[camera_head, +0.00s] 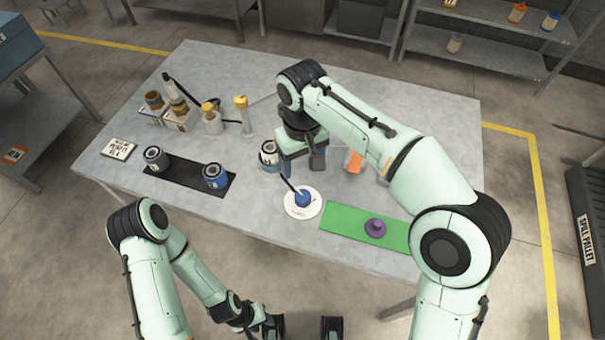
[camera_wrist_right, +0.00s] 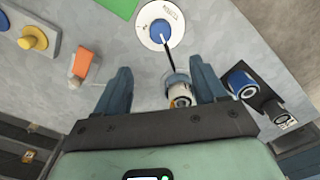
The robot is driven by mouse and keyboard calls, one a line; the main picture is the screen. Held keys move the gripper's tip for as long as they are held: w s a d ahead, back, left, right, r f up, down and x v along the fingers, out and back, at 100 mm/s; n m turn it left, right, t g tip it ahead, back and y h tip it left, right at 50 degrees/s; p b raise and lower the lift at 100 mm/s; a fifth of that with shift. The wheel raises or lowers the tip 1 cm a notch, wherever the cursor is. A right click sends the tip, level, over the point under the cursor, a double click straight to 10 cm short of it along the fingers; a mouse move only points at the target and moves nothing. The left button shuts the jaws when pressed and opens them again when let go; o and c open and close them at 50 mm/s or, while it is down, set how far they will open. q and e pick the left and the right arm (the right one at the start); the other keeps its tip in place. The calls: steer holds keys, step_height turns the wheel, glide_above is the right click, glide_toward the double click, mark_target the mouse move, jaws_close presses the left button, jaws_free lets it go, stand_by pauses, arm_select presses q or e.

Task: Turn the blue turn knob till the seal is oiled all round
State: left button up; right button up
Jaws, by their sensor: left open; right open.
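The blue turn knob (camera_head: 303,198) sits on a round white plate (camera_head: 296,213) near the table's front edge. The knob also shows at the top of the right wrist view (camera_wrist_right: 160,31). A thin dark rod runs from the knob towards a pale labelled can (camera_head: 269,152), seen in the right wrist view (camera_wrist_right: 181,97) between the finger outlines. My right gripper (camera_wrist_right: 162,85) is open above the table near the can; I see no grip on it. My left gripper (camera_head: 302,326) is open and empty, low in front of the table. I cannot make out the seal or any oil.
A green mat (camera_head: 340,222) with a purple knob (camera_head: 375,228) lies to the right. A black mat (camera_head: 188,171) with two cans lies left. Bottles and jars stand at the back left.

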mark_target(303, 195)
steer(key=f, duration=0.4)
steer(key=f+b, duration=0.1)
steer(key=f, duration=0.3)
steer(key=f+b, duration=0.1)
steer(key=f, duration=0.2)
steer(key=shift+s+d+f, duration=0.1)
steer(key=shift+s+f, duration=0.2)
steer(key=shift+f, duration=0.1)
arm_select(q)
steer(key=shift+s+f, duration=0.3)
steer(key=shift+f, duration=0.3)
steer(key=shift+s+f, duration=0.3)
steer(key=shift+f, duration=0.3)
arm_select(e)
steer(key=shift+f, duration=0.65)
steer(key=c, duration=1.1)
